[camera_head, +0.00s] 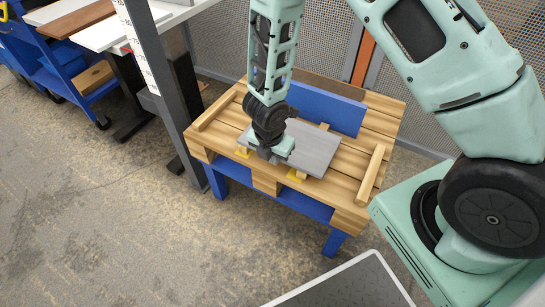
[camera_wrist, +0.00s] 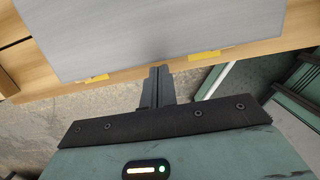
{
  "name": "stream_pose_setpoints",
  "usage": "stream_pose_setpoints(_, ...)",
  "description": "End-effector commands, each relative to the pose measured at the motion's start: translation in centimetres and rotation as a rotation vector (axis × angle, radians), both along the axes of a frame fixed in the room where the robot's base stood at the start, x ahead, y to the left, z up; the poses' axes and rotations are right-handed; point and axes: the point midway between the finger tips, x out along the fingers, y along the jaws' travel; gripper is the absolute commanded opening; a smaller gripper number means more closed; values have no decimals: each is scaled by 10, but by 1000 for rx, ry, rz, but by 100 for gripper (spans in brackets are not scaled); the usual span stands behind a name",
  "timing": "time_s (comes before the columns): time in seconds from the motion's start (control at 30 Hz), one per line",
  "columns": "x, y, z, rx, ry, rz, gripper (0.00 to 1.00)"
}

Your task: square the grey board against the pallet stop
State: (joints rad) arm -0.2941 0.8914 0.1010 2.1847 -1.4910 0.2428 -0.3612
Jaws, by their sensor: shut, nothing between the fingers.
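The grey board (camera_head: 312,150) lies flat on the wooden pallet (camera_head: 345,185), near its front edge. A blue upright panel (camera_head: 325,107) stands along the back of the pallet, perhaps the stop. A gap of bare slats shows between panel and board. My gripper (camera_head: 268,155) is shut and empty at the board's near edge. In the wrist view its fingertips (camera_wrist: 160,70) are close to that edge; contact cannot be told.
Yellow marks (camera_head: 297,175) show at the board's near edge. Wooden strips lie on the pallet's left (camera_head: 213,109) and right (camera_head: 371,174). A grey post (camera_head: 165,80) stands left of the pallet, and a mesh fence (camera_head: 215,40) behind it. Open floor (camera_head: 90,210) lies front left.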

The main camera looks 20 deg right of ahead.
Motion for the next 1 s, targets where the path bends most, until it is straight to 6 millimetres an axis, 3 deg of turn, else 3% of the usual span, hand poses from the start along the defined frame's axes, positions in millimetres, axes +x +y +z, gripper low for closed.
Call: stream_pose_setpoints(1.0,29,-41,2,-2,1,-3,0)
